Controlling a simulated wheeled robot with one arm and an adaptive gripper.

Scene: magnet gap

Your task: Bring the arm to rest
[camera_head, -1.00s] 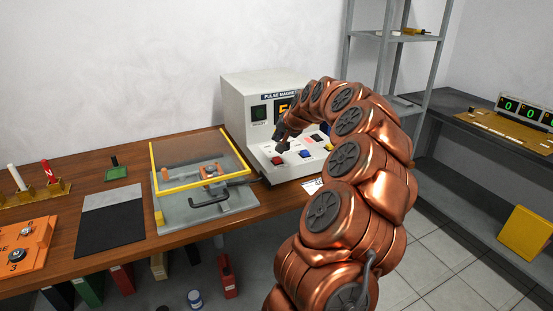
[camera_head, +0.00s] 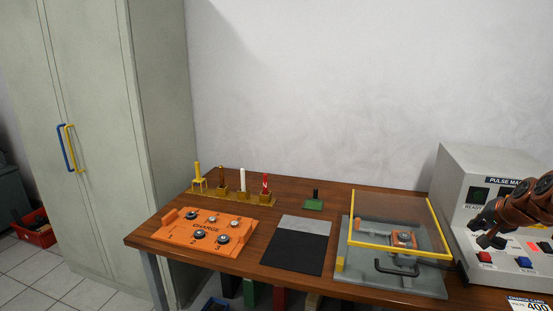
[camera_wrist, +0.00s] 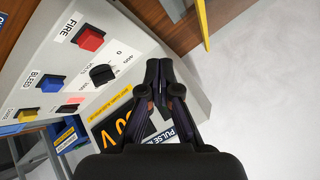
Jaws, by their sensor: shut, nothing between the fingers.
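My gripper (camera_head: 482,236) is at the right edge of the head view, in front of the pulse magnet box (camera_head: 448,200). Only the copper end of my arm shows there; the rest is out of frame. In the wrist view my gripper (camera_wrist: 158,68) has its black fingers together with nothing between them. It is above the box's panel (camera_wrist: 125,40), near the black knob (camera_wrist: 102,74); I cannot tell the exact gap. The red FIRE button (camera_wrist: 90,37) and blue BLEED button (camera_wrist: 50,83) are to its left. An orange-digit display is partly hidden by my gripper.
A hinged yellow-framed clear cover (camera_head: 397,250) stands over the grey fixture (camera_head: 350,285) left of the box. The orange CHARGE tray (camera_head: 180,243), dark mat (camera_head: 297,253) and a rack of coloured tools (camera_head: 230,197) are on the wooden bench. A tall cabinet (camera_head: 95,130) stands left.

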